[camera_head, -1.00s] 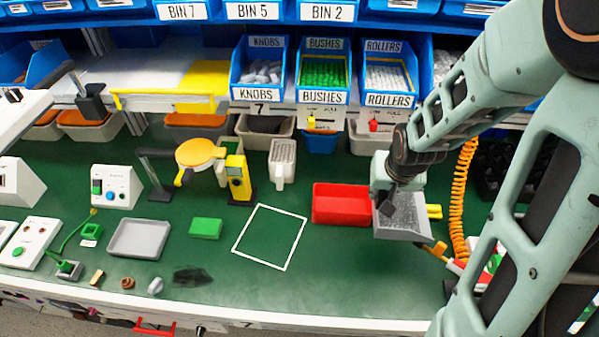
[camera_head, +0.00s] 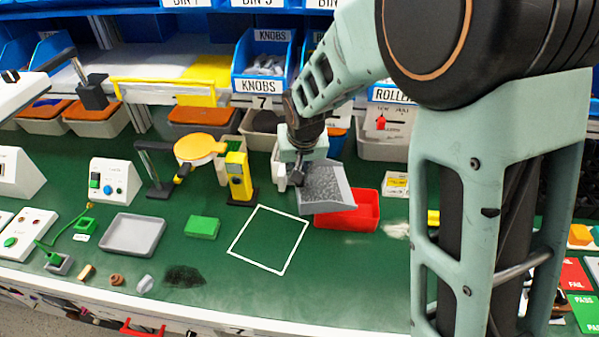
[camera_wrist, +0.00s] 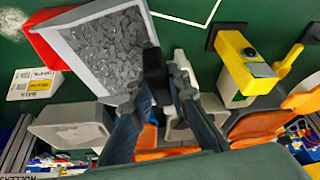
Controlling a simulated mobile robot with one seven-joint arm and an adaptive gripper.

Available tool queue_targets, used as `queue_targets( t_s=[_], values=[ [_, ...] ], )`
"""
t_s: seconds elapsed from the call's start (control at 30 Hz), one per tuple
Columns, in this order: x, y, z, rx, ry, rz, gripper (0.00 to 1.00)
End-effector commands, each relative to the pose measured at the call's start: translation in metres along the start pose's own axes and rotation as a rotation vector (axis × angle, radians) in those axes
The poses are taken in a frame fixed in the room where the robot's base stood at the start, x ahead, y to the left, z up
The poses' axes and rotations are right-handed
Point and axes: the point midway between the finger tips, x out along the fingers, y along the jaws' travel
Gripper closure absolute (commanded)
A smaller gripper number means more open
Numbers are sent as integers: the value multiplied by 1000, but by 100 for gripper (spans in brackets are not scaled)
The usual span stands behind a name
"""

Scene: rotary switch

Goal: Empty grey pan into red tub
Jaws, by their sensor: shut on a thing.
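The grey pan (camera_head: 328,186) is full of small grey pieces and is raised above the bench. It overlaps the left and back part of the red tub (camera_head: 366,212) in the head view. My gripper (camera_head: 299,172) is shut on the pan's left edge. In the wrist view my fingers (camera_wrist: 163,78) close on the rim of the pan (camera_wrist: 108,48), with the grey pieces still inside. A red corner of the tub (camera_wrist: 45,45) shows beyond the pan there. The pan hides much of the tub's inside.
A yellow post device (camera_head: 239,177) stands left of my gripper. A white square outline (camera_head: 268,239) on the green bench is empty. A shallow grey tray (camera_head: 132,235) and a green block (camera_head: 202,227) lie further left. A pale patch (camera_head: 397,230) lies right of the tub.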

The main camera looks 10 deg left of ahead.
Motion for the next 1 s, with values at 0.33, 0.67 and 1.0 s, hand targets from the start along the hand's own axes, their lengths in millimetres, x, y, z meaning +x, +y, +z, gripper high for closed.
queue_targets(
  t_s=[0.33,0.67,1.0],
  values=[
    [3,12,1,43,1,-81,100],
    [7,22,2,85,2,-180,100],
    [4,36,1,133,3,-301,100]
  ],
)
